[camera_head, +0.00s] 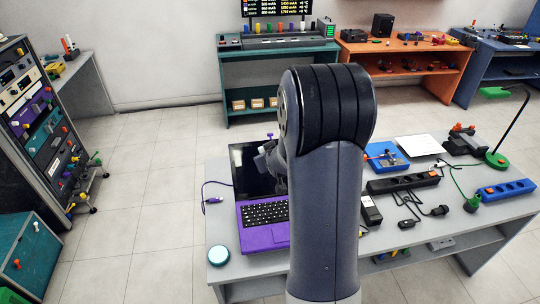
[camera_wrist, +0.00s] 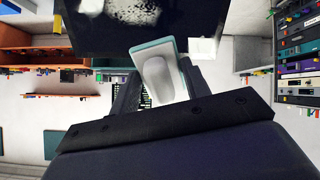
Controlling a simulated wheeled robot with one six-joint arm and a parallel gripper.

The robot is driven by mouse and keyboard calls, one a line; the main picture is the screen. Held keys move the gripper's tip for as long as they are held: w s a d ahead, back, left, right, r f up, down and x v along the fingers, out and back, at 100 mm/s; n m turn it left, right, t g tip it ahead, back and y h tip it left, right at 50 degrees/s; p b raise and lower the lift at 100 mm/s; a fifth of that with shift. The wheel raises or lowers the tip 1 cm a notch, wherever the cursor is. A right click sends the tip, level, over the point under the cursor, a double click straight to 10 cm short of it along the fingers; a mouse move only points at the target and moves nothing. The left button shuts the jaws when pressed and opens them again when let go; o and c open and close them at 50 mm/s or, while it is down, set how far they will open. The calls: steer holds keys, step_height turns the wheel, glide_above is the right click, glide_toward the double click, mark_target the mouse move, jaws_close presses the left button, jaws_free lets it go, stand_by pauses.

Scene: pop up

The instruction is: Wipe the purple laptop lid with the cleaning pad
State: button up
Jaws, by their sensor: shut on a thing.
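The purple laptop (camera_head: 264,236) stands open on the grey table. Its dark lid screen (camera_head: 246,178) faces me, and its upper part has pale patches; it also shows in the wrist view (camera_wrist: 150,42) with white speckled marks near the top. My gripper (camera_head: 268,158) is at the right side of the screen, partly hidden by my arm. In the wrist view it is shut on the cleaning pad (camera_wrist: 158,76), a white-handled block with a teal edge. The pad overlaps the screen's lower edge there; I cannot tell whether it touches.
A teal round tin (camera_head: 219,255) sits at the table's (camera_head: 222,285) front left corner. A purple cable (camera_head: 213,199) lies left of the laptop. A black power strip (camera_head: 403,183), a blue device (camera_head: 386,156) and a green lamp (camera_head: 496,159) are right of my arm.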

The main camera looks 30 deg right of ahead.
steer(key=shift+w+d+f+b, duration=0.2)
steer(key=shift+w+f+b, duration=0.6)
steer(key=shift+f+b, duration=0.85)
steer(key=shift+w+d+f+b, duration=0.25)
steer(key=shift+w+f+b, duration=0.7)
steer(key=shift+f, duration=1.2)
steer(key=shift+w+d+f+b, duration=0.2)
steer(key=shift+w+f+b, duration=0.45)
steer(key=shift+f+b, duration=1.1)
steer(key=shift+x, duration=1.15)
steer(key=shift+s, duration=0.1)
steer(key=shift+s+d+r+p, duration=0.1)
steer(key=shift+d+p, duration=0.2)
steer(key=shift+p, duration=0.25)
steer(key=shift+s+d+p, duration=0.25)
steer(key=shift+d+p, duration=0.5)
steer(key=shift+p, duration=0.45)
steer(key=shift+s+d+p, duration=0.25)
steer(key=shift+d+p, duration=0.4)
steer(key=shift+d, duration=0.05)
